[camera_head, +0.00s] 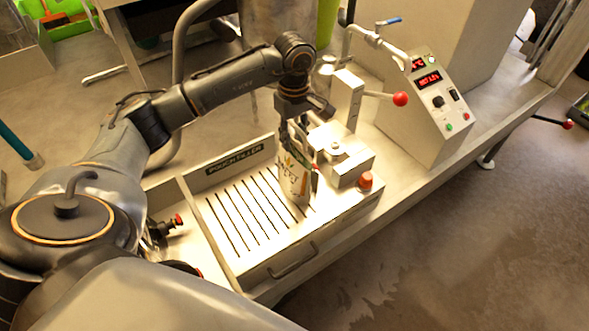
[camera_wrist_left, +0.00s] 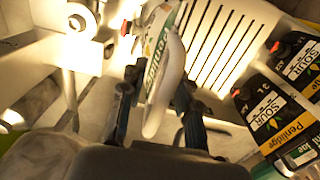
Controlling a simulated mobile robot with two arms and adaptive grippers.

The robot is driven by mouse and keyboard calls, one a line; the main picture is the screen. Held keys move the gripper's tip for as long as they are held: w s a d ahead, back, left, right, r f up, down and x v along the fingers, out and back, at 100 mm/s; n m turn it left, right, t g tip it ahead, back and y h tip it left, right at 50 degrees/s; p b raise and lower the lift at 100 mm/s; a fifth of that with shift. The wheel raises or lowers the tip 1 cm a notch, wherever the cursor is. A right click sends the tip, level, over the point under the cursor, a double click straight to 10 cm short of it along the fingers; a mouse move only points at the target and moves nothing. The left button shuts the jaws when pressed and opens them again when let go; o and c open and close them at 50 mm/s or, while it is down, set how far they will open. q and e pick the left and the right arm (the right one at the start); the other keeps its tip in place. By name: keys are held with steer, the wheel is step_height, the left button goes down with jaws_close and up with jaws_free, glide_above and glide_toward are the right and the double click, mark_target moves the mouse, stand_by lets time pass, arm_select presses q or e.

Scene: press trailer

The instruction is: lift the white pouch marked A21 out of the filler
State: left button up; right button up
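A white pouch (camera_head: 293,178) with green and orange print stands nearly upright at the right side of the slotted tray of the pouch filler (camera_head: 225,258). No A21 mark is legible on it. My left gripper (camera_head: 294,132) reaches down to the pouch from above. In the left wrist view, the gripper's dark fingers (camera_wrist_left: 157,100) lie on both sides of the white pouch (camera_wrist_left: 166,58) and appear to touch it. The lower finger parts are partly hidden in the head view. My right gripper is not in view.
Black pouches (camera_wrist_left: 262,112) with red caps stand beside the tray. The filler's metal block (camera_head: 342,160) is close right of the pouch, with a red knob (camera_head: 365,181) and a red-ball lever (camera_head: 400,99). A control panel (camera_head: 436,100) stands farther right.

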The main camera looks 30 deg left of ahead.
arm_select(q)
steer(key=shift+f, duration=0.2)
jaws_close()
steer(key=shift+w+r, duration=0.1)
steer(key=shift+r, duration=0.1)
steer(key=shift+w, duration=0.1)
